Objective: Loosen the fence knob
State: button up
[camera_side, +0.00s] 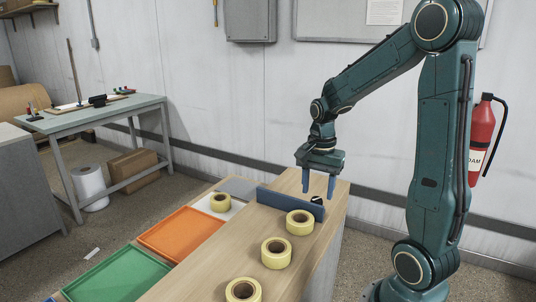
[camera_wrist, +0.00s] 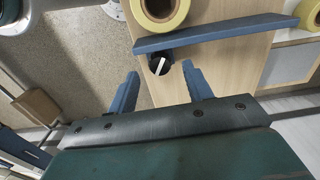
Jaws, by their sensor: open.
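The fence knob (camera_wrist: 158,65) is small, round and black with a white line on top. It sits against the near long side of the blue fence (camera_wrist: 215,38) in the wrist view. In the side view the knob (camera_side: 316,199) shows near the right end of the fence (camera_side: 285,202). My gripper (camera_wrist: 160,84) is open, its two blue fingers apart and empty. The knob appears between and just beyond the fingertips in the wrist view. In the side view my gripper (camera_side: 318,190) hangs above the bench end, its fingers pointing down.
Yellow tape rolls (camera_side: 300,223) stand in a row on the wooden bench (camera_side: 215,262). One more roll (camera_side: 220,202) sits in a white tray. Orange (camera_side: 178,236) and green (camera_side: 118,276) trays lie at the left. A roll (camera_wrist: 160,10) is close beyond the fence.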

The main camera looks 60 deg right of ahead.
jog(key=shift+f, duration=1.4)
jog(key=shift+c, duration=0.4)
jog(key=c, duration=0.9)
jog(key=shift+n, duration=2.3)
jog(key=o, duration=1)
